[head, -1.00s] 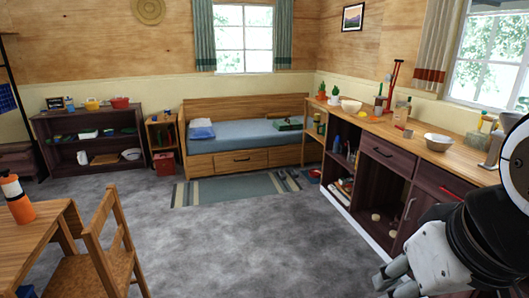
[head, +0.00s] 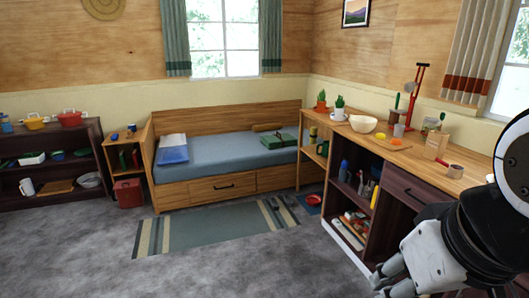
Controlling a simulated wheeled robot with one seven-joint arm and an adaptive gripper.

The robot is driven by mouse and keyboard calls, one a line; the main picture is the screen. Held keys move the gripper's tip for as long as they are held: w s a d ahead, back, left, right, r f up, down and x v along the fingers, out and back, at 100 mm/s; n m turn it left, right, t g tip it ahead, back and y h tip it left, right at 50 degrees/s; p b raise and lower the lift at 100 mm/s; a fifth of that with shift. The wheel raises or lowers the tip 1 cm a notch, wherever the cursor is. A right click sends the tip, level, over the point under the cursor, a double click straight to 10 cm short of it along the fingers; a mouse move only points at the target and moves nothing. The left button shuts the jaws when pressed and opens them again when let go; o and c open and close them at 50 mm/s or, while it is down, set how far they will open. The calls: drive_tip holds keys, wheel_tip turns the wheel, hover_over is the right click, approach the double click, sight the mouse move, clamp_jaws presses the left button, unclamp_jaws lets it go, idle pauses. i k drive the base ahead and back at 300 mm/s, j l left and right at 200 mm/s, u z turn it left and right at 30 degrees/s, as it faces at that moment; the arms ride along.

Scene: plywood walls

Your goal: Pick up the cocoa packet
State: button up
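I cannot make out for sure which thing is the cocoa packet. A small tan packet-like thing (head: 436,145) stands upright on the wooden counter (head: 466,183) at the right, and its print is too small to read. My gripper (head: 382,281) is low at the bottom right, in front of the counter's dark cabinet and well apart from the things on top. Its fingertips are small and partly cut off by the frame edge, so whether it is open or shut does not show. I see nothing held in it.
A dark shelf (head: 50,173) is at left.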

sight(436, 141)
drive_tip(key=i+z, duration=0.2)
drive_tip(key=i, duration=0.35)
drive_tip(key=i+j+z, duration=0.15)
drive_tip(key=i, duration=0.4)
drive_tip(key=i+j+z, duration=0.2)
drive_tip(key=i, duration=0.35)
drive_tip(key=i+z, duration=0.3)
drive_tip(key=z, duration=0.2)
drive_tip(key=i+j+z, duration=0.15)
drive_tip(key=i+z, duration=0.15)
drive_tip(key=z, duration=0.15)
drive_tip(key=i+j+z, duration=0.25)
drive_tip(key=z, duration=0.25)
drive_tip(key=i+j+z, duration=0.2)
drive_tip(key=j+z, duration=0.25)
drive_tip(key=i+j+z, duration=0.2)
drive_tip(key=z, duration=0.3)
drive_tip(key=k+j, duration=0.05)
drive_tip(key=j, duration=0.05)
